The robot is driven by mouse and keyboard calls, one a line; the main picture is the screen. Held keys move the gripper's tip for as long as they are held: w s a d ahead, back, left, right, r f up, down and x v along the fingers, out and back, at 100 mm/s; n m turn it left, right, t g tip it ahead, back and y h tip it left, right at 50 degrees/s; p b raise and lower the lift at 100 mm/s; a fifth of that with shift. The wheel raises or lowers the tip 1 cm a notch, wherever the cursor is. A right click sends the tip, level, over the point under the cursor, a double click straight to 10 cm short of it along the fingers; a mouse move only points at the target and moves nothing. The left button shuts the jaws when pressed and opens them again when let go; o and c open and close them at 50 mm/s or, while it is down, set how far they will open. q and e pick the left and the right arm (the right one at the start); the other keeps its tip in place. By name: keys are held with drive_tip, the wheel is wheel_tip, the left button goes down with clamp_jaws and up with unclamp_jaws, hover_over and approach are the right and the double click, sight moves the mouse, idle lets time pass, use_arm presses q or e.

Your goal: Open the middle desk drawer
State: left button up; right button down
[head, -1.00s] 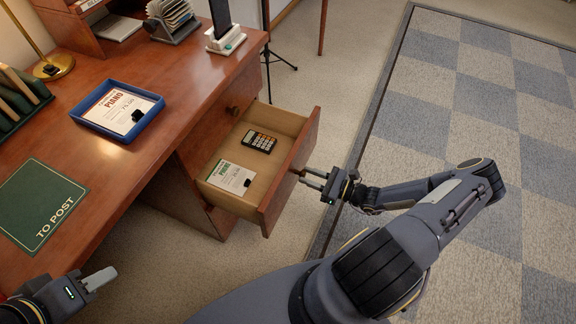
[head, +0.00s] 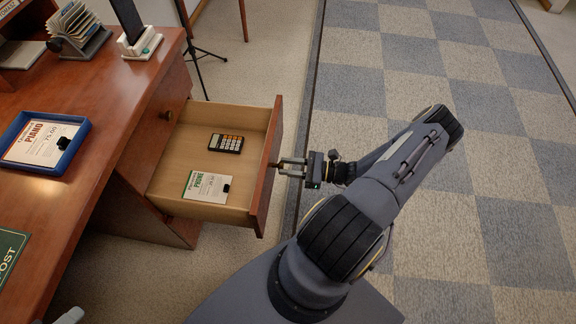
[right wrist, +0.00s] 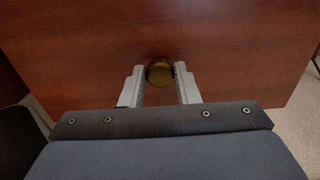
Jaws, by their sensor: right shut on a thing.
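The middle desk drawer (head: 213,211) stands pulled well out of the wooden desk, and its inside is open to view. A calculator (head: 226,143) and a card with a black clip (head: 207,186) lie in it. My right gripper (head: 281,167) is at the outer side of the drawer front. In the right wrist view its two fingers (right wrist: 160,84) are on either side of the round brass knob (right wrist: 159,73), shut on it. Only a grey tip of my left gripper (head: 70,316) shows at the bottom left edge; its jaws cannot be judged.
Another drawer knob (head: 167,115) shows on the desk above the open drawer. A blue tray (head: 73,151) with a card, a card file (head: 80,33) and a green mat (head: 8,250) are on the desktop. A black stand (head: 194,55) is behind the drawer. Checkered carpet (head: 470,200) is clear at right.

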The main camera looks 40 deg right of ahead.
drive_tip(key=c, duration=1.1)
unclamp_jaws()
drive_tip(key=v, duration=0.7)
drive_tip(key=shift+s+d, duration=0.25)
drive_tip(key=shift+s, duration=0.1)
